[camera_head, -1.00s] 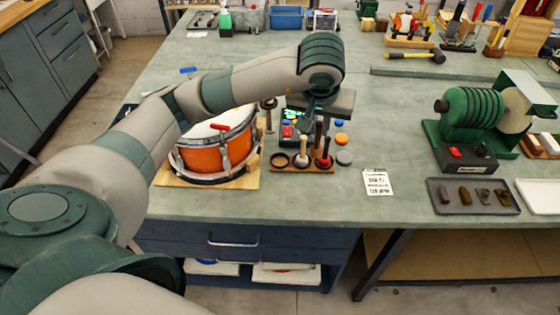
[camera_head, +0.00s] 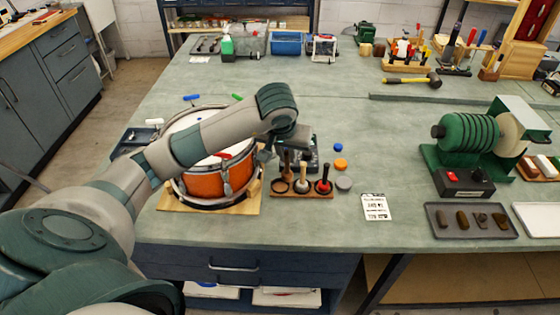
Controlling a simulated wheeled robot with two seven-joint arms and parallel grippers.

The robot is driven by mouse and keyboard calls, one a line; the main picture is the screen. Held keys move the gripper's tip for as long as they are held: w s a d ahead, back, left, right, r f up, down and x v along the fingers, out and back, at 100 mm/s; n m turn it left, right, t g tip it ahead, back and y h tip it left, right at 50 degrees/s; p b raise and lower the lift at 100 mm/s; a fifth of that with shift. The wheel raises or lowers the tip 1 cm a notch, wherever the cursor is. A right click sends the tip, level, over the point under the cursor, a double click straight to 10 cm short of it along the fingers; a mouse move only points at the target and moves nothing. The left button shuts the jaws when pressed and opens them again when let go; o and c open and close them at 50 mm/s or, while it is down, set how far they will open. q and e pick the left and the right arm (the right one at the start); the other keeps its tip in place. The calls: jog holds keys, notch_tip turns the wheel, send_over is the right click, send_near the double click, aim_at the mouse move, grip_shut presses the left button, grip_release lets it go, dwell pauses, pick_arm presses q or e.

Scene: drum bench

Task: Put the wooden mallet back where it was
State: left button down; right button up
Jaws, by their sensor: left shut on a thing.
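A small wooden rack (camera_head: 316,195) stands on the bench right of the orange drum (camera_head: 204,186). Its middle place holds a white-headed mallet (camera_head: 302,186) and its right place a red-headed mallet (camera_head: 323,186). My left gripper (camera_head: 285,150) is above the rack's left side, shut on what looks like the wooden mallet (camera_head: 286,165). Its brown shaft shows below the gripper, over the left ring (camera_head: 280,187). I cannot tell whether it is inside the ring or just above it. My arm and hand hide the gripper's fingers in part. My right gripper is not in view.
A printed card (camera_head: 376,207) lies farther right, then a green machine (camera_head: 470,136) and a dark tray (camera_head: 470,231). The bench between card and machine is clear.

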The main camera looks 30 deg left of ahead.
pick_arm(q)
jog(key=shift+w+a+f, duration=0.1)
jog(key=shift+a+f, duration=0.3)
jog(key=shift+a, duration=0.25)
jog(key=shift+a+f, duration=0.4)
jog(key=shift+a, duration=0.2)
jog(key=shift+p, duration=0.35)
notch_tip(320, 180, down, 4)
jog(key=shift+p, duration=0.95)
jog(key=shift+f, duration=0.15)
jog(key=c, duration=1.7)
grip_release()
